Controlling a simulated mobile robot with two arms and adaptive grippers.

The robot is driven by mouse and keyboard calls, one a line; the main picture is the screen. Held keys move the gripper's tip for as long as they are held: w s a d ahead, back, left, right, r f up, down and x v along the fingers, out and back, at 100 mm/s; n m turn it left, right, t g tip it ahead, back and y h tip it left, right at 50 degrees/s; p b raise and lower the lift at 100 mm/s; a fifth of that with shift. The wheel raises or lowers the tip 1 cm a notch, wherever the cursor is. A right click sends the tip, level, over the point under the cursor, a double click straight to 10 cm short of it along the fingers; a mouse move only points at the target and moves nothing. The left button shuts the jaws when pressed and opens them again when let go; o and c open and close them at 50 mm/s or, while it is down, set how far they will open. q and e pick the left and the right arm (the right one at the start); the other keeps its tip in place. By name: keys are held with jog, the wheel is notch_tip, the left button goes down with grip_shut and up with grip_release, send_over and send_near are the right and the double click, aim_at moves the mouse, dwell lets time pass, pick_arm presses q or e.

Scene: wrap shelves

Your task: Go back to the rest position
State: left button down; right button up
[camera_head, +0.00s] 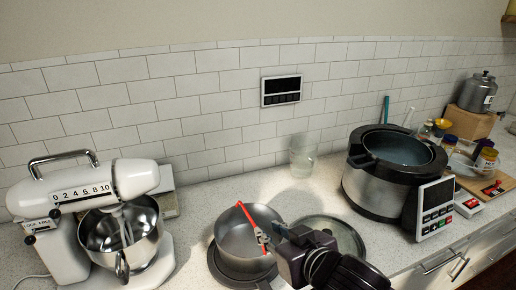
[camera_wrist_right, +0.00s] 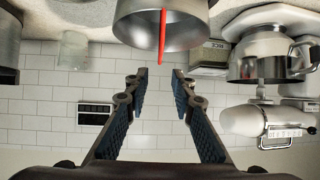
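My right gripper (camera_head: 264,237) reaches in from the lower right, at the right side of the grey pot (camera_head: 233,241). In the right wrist view, its two blue-padded fingers (camera_wrist_right: 160,82) are apart with nothing between them. A red utensil (camera_head: 246,215) leans in the pot, close to the fingertips in the head view. In the wrist view, which is upside down, the red utensil (camera_wrist_right: 163,38) lies ahead of the fingertips, against the pot (camera_wrist_right: 130,32). My left gripper is in neither view.
A stand mixer (camera_head: 120,180) with a steel bowl stands at left. A pot lid (camera_head: 343,229) lies right of the pot, partly behind my arm. A large cooker (camera_head: 368,200) and a clear glass (camera_head: 302,158) stand behind. A tiled wall (camera_head: 180,110) closes the back.

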jog(key=s+d+f+m+g+h, duration=0.1)
jog(key=s+d+f+g+h, duration=0.15)
jog(key=s+d+f, duration=0.4)
jog(key=s+d+f+m+g+h, duration=0.1)
jog(key=s+d+f+g, duration=0.25)
jog(key=s+f, duration=0.6)
jog(key=s+d+f+m+g+h, duration=0.1)
jog(key=s+d+f+g, duration=0.1)
jog(key=s+d+f, duration=0.5)
notch_tip(320, 180, down, 30)
jog(key=s+a+g+b, duration=0.1)
jog(key=s+b, duration=0.1)
jog(key=b, duration=0.1)
jog(key=s+d+f+g+b, duration=0.1)
jog(key=s+d+f, duration=0.1)
jog(key=s+f, duration=1.5)
jog(key=shift+s+d+f+n+b, duration=0.25)
jog(key=shift+d+f+n+b, duration=0.15)
jog(key=shift+f, duration=0.25)
